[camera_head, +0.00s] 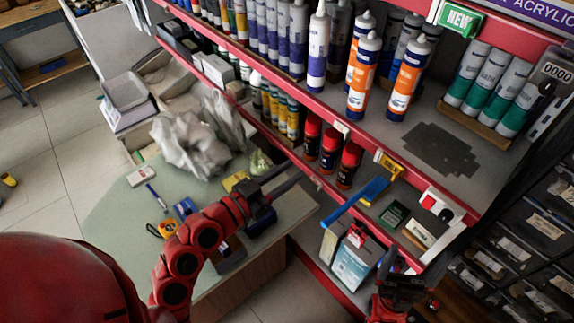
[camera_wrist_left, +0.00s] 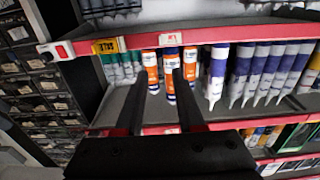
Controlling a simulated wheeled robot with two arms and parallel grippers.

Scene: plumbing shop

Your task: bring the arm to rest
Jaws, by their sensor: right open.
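My left arm (camera_head: 187,262) is red with black joints and reaches over the pale green counter. My left gripper (camera_head: 284,179) is dark, with its two fingers apart and nothing between them, in front of the lower shelf. In the left wrist view both fingers (camera_wrist_left: 160,103) show spread, pointing at the shelf; orange and white tubes (camera_wrist_left: 171,72) appear beyond them, not held. My right gripper (camera_head: 393,266) is at the bottom right, open, close to the lower shelf. Most of my right arm is out of the picture.
Red-edged shelves hold sealant tubes (camera_head: 408,80) and red-capped cans (camera_head: 329,150). A blue tool (camera_head: 355,204) and a boxed item (camera_head: 352,262) sit near my right gripper. A crumpled plastic bag (camera_head: 190,143) and a tape measure (camera_head: 166,229) lie on the counter (camera_head: 110,220). Open floor lies left.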

